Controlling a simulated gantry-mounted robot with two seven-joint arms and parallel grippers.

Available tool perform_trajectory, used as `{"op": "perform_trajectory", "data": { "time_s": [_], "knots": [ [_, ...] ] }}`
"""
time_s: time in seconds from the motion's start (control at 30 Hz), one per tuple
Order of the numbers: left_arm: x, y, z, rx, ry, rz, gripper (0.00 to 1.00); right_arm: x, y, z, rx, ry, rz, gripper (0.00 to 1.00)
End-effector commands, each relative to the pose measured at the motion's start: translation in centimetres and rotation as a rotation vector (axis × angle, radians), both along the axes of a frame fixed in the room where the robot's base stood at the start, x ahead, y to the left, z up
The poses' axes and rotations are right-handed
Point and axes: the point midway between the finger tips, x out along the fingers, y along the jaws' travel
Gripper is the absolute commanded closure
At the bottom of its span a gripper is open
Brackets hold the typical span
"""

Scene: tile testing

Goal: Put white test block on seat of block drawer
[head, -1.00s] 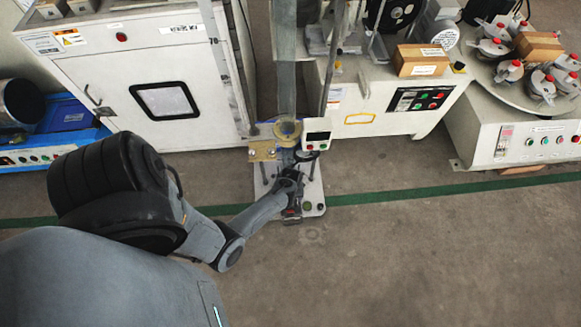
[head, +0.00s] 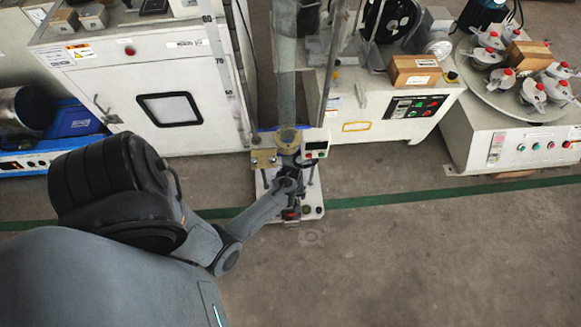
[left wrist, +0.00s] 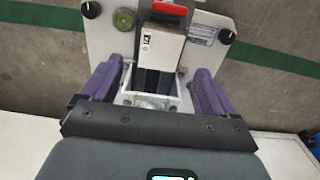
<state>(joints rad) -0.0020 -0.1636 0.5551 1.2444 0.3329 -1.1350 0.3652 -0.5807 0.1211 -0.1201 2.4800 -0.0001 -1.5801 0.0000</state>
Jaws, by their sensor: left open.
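A white block with a small dark label (left wrist: 162,48), which looks like the white test block, sits at the middle of the tester's base in the left wrist view. Dark rails and a pale open frame (left wrist: 150,99), possibly the block drawer and its seat, lie just below it. I cannot tell whether the block rests in the seat. My left gripper (left wrist: 157,80) is open, its purple fingers on either side of the frame and the block's near end. In the head view my left gripper (head: 291,212) is over the tester's base, its fingers too small to read.
The tester's pale base plate (head: 312,211) stands on the floor, with a column and small display (head: 315,149) above. A red part (left wrist: 168,9) lies beyond the block. A white cabinet (head: 130,85) and a machine with buttons (head: 430,107) stand behind. Floor at right is clear.

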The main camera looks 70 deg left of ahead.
Motion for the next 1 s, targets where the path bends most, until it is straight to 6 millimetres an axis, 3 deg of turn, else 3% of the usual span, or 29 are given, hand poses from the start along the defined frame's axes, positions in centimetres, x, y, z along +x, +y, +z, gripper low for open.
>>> {"op": "perform_trajectory", "data": {
  "time_s": [0.03,0.1,0.33,1.0],
  "knots": [
    [0.0,0.0,1.6,0.001,0.000,0.000,0.11,0.0,0.0,1.3,-0.001,0.000,0.001,0.57],
    [0.0,0.0,2.6,0.001,0.000,-0.001,0.11,0.0,0.0,2.0,-0.001,0.000,0.001,0.57],
    [0.0,0.0,4.8,0.001,0.000,0.000,0.11,0.0,0.0,3.5,-0.001,-0.001,0.001,0.57],
    [0.0,0.0,5.2,0.001,0.000,0.000,0.11,0.0,0.0,3.7,0.001,-0.001,-0.001,0.57]
  ]
}}
